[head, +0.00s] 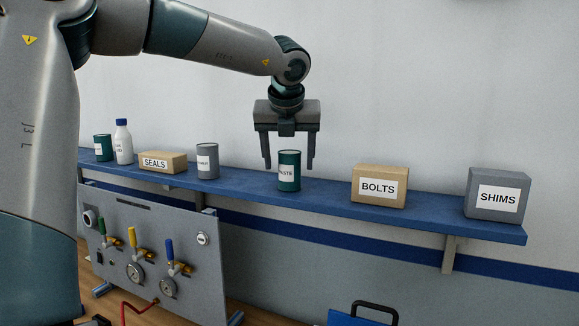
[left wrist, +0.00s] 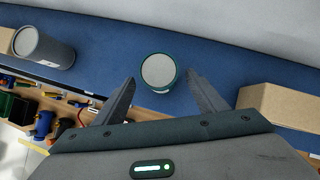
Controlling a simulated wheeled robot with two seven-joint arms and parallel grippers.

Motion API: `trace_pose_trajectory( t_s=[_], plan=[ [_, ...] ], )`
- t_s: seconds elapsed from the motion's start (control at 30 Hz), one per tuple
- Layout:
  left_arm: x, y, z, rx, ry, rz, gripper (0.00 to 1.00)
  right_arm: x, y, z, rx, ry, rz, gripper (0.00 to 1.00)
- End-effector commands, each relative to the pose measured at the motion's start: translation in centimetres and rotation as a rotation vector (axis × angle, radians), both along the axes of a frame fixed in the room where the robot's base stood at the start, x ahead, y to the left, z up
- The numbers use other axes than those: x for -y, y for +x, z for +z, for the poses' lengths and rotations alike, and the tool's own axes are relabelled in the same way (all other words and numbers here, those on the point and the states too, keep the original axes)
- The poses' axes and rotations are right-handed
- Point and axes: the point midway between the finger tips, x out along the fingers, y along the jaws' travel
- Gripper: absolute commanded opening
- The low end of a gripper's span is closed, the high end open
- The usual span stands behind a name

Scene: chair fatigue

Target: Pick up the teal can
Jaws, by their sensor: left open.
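A teal can (head: 289,171) with a white label stands upright on the blue shelf, below my left gripper (head: 290,165). My left gripper is open and points down, with a finger on each side of the can's upper part in the head view. In the left wrist view the can (left wrist: 158,72) shows its round grey top, just ahead of and between the spread fingertips (left wrist: 162,82). I cannot tell whether a finger touches it. A second teal can (head: 103,148) stands at the shelf's far left end. My right gripper is not in view.
The blue shelf (head: 330,194) also holds a white bottle (head: 123,142), a SEALS box (head: 163,162), a grey can (head: 207,161), a BOLTS box (head: 380,186) and a grey SHIMS box (head: 497,196). A valve panel (head: 150,228) stands below at left. The wall is close behind.

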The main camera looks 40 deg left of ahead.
Motion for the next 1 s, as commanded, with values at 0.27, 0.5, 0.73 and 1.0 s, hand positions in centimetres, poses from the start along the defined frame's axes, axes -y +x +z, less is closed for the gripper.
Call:
trace_pose_trajectory(
  t_s=[0.27,0.5,0.73,1.0],
  plan=[
    [-1.1,1.5,-2.0,-0.004,0.000,-0.001,0.65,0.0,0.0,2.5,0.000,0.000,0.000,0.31],
    [-1.3,1.7,-2.7,0.000,-0.001,-0.001,0.65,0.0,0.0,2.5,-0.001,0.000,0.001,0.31],
    [-1.3,1.7,-2.7,0.000,-0.001,-0.001,0.65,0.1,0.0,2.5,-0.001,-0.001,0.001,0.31],
    [-1.3,1.7,-2.7,-0.001,0.000,-0.001,0.27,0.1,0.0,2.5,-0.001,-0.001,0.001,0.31]
  ],
)
